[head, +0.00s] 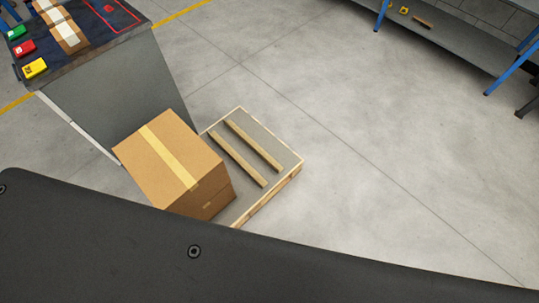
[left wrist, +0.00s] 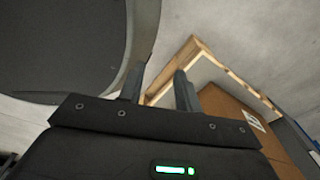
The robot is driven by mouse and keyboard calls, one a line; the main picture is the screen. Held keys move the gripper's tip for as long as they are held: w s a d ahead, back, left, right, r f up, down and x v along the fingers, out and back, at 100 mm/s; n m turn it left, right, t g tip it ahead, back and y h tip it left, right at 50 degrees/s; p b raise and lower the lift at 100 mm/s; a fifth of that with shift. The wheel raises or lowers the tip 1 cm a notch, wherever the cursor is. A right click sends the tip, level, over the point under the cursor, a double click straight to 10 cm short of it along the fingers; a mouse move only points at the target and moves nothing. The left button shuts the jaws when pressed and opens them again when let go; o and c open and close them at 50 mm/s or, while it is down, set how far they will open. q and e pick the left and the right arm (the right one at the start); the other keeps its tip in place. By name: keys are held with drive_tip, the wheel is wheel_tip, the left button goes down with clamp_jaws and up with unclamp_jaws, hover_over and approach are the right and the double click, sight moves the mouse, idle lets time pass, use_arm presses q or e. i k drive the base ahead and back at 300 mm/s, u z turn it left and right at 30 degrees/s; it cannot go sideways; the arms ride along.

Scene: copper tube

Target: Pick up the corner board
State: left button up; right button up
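Two long, narrow tan strips lie side by side on the pallet. The left strip (head: 238,160) and the right strip (head: 254,146) both look like corner boards; I cannot tell which one is meant. The low wooden pallet (head: 271,197) has a grey top and a pale rim. My left gripper (left wrist: 159,78) shows only in the left wrist view. Its two dark fingers stand apart with nothing visible between them, and the pallet's wooden rim (left wrist: 214,58) shows beyond. No strip can be made out there. My right gripper is in neither view.
A taped cardboard box (head: 172,155) stands on the pallet's left part, and also shows in the left wrist view (left wrist: 232,112). A grey workbench (head: 110,75) with coloured boxes is at upper left. A blue-legged shelf (head: 455,48) is at upper right. The floor right of the pallet is clear.

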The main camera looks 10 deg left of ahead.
sight(230, 150)
drive_tip(key=z, duration=1)
drive_tip(key=i, duration=3.15)
drive_tip(key=u, duration=3.65)
drive_tip(key=i, duration=0.5)
drive_tip(key=z, duration=0.1)
